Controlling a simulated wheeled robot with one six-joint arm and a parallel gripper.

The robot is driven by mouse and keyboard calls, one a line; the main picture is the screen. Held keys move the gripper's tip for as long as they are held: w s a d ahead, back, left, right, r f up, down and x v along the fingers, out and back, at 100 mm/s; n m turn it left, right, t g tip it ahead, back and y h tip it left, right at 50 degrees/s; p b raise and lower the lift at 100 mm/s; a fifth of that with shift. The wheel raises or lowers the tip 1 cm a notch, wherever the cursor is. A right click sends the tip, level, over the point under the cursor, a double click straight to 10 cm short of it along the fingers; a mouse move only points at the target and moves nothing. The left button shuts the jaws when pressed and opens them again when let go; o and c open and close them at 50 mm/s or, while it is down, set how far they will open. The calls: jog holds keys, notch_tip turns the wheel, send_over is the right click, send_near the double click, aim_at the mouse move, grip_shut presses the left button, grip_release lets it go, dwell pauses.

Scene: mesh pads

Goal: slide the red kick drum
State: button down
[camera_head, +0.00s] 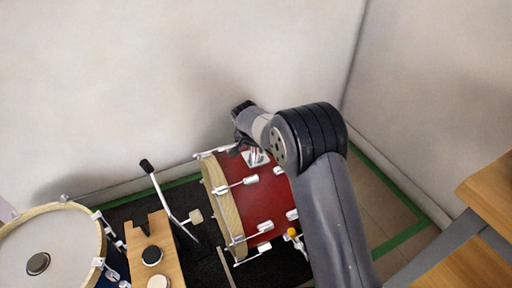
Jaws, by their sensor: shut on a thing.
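The red kick drum (241,210) lies on its side on a dark mat, with a pale wooden hoop and silver lugs. My gripper (240,146) is at the drum's far upper edge, near the hoop and the silver bracket on top. It is shut on the drum there, though the fingertips are small and partly hidden by my wrist. My arm covers the right part of the drum.
A drum with a white head (65,250) stands at the lower left. A wooden board with knobs (160,254) and a pedal with a beater (196,216) are left of the kick drum. Walls close off the back. A wooden table (489,198) is at the right edge.

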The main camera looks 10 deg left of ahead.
aim_at(247, 155)
jog(key=shift+s+a, duration=0.65)
jog(key=shift+a, duration=0.2)
jog(key=shift+s+a, duration=0.65)
jog(key=shift+a, duration=0.2)
jog(key=c, duration=1.1)
grip_release()
jog(key=shift+w+d, duration=0.1)
jog(key=p+v, duration=0.4)
jog(key=v, duration=0.6)
jog(key=shift+r, duration=0.35)
jog(key=shift+f, duration=0.1)
